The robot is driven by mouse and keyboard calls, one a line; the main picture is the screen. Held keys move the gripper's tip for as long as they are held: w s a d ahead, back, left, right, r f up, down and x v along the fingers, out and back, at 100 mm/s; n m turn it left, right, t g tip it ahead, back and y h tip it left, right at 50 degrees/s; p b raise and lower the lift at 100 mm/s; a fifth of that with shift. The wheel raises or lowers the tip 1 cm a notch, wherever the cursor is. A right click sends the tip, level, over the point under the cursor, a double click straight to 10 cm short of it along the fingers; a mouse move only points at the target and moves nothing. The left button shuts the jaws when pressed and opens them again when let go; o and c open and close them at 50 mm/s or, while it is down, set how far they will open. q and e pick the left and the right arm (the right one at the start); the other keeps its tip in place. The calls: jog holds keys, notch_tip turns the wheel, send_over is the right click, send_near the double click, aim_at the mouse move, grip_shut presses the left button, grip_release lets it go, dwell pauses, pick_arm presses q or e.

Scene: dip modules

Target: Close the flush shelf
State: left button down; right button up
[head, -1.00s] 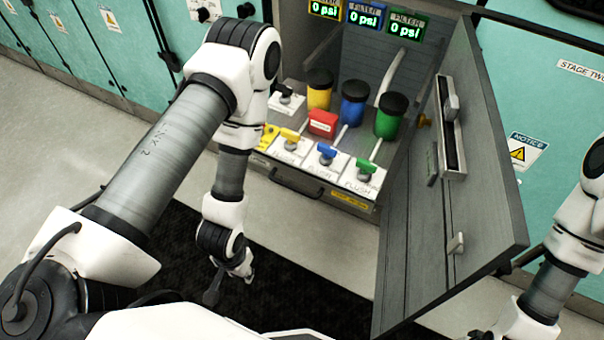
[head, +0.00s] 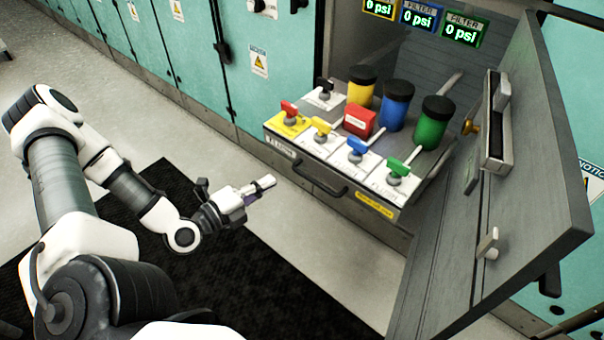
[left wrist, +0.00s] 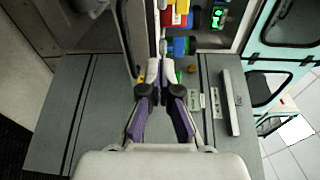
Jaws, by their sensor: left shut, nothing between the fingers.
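The flush shelf (head: 300,165) sticks out of the front of the open cabinet. A dark handle (head: 320,180) is on its front face. Coloured valve levers and yellow, blue and green canisters stand on it. My left gripper (head: 268,185) is shut and empty, to the left of the handle and apart from it, pointing toward the shelf front. In the left wrist view the closed fingertips (left wrist: 160,72) point up the picture, with coloured shelf parts beyond them. My right gripper is not in view.
The grey cabinet door (head: 515,170) stands wide open at the right, bounding the room in front of the shelf. Teal cabinets (head: 185,60) line the back left. A black mat (head: 250,285) lies on the floor. The floor left of the shelf is clear.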

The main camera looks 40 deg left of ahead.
pick_arm(q)
jog(key=a+f+n+t+y+b, duration=0.1)
jog(key=a+f+n+y+b, duration=0.1)
jog(key=a, duration=0.1)
jog(key=b, duration=0.9)
send_near(300, 147)
jog(key=w, duration=0.4)
jog(key=w+d, duration=0.1)
jog(key=w, duration=0.1)
jog(key=shift+f, duration=0.15)
jog(key=shift+w+b, duration=0.3)
jog(key=shift+w, duration=0.1)
jog(key=shift+w+r, duration=0.15)
jog(key=shift+r, duration=0.1)
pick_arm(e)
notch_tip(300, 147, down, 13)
pick_arm(q)
jog(key=shift+w, duration=0.15)
